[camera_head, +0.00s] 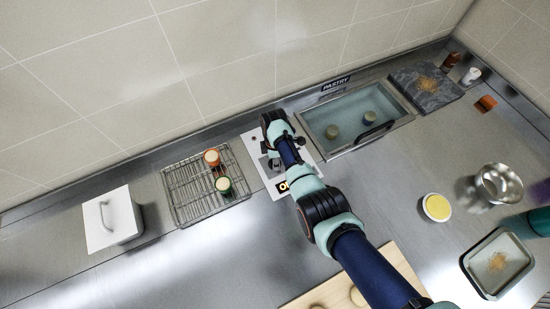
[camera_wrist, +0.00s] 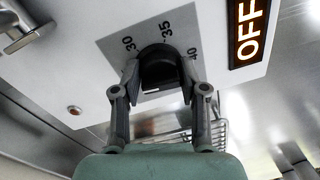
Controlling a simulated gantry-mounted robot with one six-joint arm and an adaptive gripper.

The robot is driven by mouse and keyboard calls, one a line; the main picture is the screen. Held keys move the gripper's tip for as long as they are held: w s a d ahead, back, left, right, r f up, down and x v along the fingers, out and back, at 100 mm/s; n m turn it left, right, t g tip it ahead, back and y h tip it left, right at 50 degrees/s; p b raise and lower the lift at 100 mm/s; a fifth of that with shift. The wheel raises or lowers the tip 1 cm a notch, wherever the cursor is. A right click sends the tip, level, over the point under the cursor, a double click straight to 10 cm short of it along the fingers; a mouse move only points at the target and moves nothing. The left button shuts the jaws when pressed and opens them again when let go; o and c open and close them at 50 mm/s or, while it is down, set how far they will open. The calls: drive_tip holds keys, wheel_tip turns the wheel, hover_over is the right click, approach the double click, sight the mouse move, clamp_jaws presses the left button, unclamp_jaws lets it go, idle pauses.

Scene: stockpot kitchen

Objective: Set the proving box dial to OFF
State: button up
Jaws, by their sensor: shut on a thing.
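The proving box dial is a dark round knob (camera_wrist: 160,68) on a grey scale plate marked 30, 35 and 40, set in a white panel (camera_wrist: 95,75). My gripper (camera_wrist: 158,82) is shut on the knob, one finger on each side. Where the knob's pointer stands is not clear. A black display (camera_wrist: 248,32) beside the scale reads OFF in lit letters. In the head view the white panel (camera_head: 253,143) stands at the back of the counter. My gripper (camera_head: 272,160) is over it, and my arm hides the knob and part of the display (camera_head: 283,187).
A wire rack (camera_head: 185,195) with two small pots stands left of the panel. A sunken basin (camera_head: 350,110) labelled PASTRY lies close on its right. A small round reddish button (camera_wrist: 74,110) is on the panel. A white lidded box (camera_head: 110,220) stands far left.

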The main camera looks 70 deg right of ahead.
drive_tip(key=shift+f+n, duration=0.1)
drive_tip(key=shift+n, duration=0.4)
drive_tip(key=o, duration=1.1)
drive_tip(key=r, duration=1.2)
drive_tip(key=shift+w+d, duration=0.3)
